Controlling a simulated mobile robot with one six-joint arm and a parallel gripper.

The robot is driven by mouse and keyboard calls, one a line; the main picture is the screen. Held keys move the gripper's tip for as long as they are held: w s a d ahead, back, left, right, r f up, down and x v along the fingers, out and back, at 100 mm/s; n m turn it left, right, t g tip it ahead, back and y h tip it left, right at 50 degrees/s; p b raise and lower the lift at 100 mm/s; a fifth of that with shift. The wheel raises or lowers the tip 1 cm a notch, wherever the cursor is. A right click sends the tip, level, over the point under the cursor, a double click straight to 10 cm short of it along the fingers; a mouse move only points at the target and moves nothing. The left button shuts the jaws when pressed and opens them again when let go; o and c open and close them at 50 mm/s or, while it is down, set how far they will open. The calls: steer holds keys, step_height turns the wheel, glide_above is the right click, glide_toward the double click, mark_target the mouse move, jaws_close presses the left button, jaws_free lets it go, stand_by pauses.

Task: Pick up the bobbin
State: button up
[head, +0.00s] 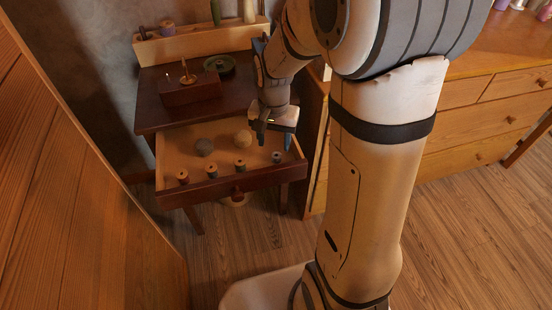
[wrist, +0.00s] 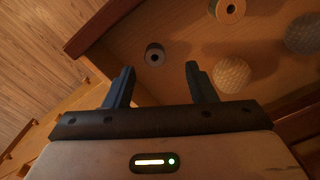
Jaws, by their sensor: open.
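Several small bobbins stand in the open drawer (head: 232,181), in a row along its front. The rightmost is a grey bobbin (head: 277,157) near the front right corner. In the wrist view this grey bobbin (wrist: 155,54) shows end-on, just beyond the fingertips and sideways between them. To its left in the head view is a wooden-ended bobbin (head: 240,166), with two more bobbins (head: 212,170) (head: 183,177) further left. My gripper (head: 275,138) is over the right part of the drawer, pointing down. Its blue fingers (wrist: 160,78) are apart, with nothing between them.
A dark ball (head: 204,147) and a pale ball of yarn (head: 243,137) lie further back in the drawer. The drawer's front and right walls stand close to my gripper. A dark box (head: 190,90) and a round green dish (head: 219,65) are on the tabletop behind.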

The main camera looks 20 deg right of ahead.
mark_target(276, 158)
steer(key=f, duration=0.1)
steer(key=f+b, duration=0.1)
steer(key=f, duration=0.2)
steer(key=shift+s+d+f+b, duration=0.1)
steer(key=shift+d+f+b, duration=0.2)
steer(key=shift+f, duration=0.05)
steer(key=shift+c, duration=0.3)
steer(key=c, duration=1)
